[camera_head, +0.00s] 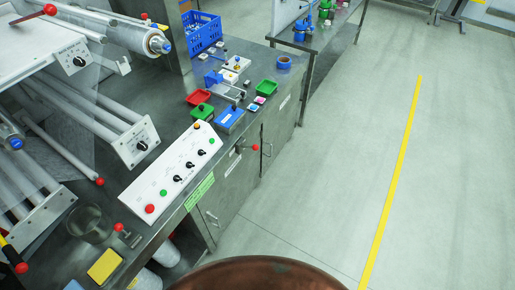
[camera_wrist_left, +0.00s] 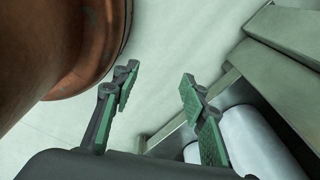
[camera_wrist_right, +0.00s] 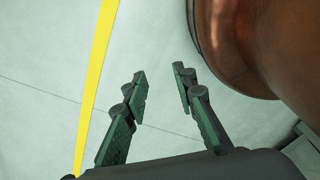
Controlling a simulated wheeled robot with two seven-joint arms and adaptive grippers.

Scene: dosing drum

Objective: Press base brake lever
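I cannot tell which part is the base brake lever. Candidates in the head view are a yellow-and-black lever with a red tip (camera_head: 14,258) at the lower left edge, a small red-knobbed lever (camera_head: 120,229) on the bench front, and a red ball knob (camera_head: 255,147) by the cabinet front. My left gripper (camera_wrist_left: 157,88) is open and empty in the left wrist view, with pale floor beyond its fingers. My right gripper (camera_wrist_right: 161,83) is open and empty in the right wrist view, above bare floor. Neither gripper shows in the head view.
A white control panel (camera_head: 172,187) with buttons and knobs lies on the steel bench. Rollers (camera_head: 65,150), a blue crate (camera_head: 201,33), a red tray (camera_head: 199,97) and green trays stand around it. White rolls (camera_wrist_left: 252,140) are below. Open floor with a yellow line (camera_head: 398,170) lies right.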

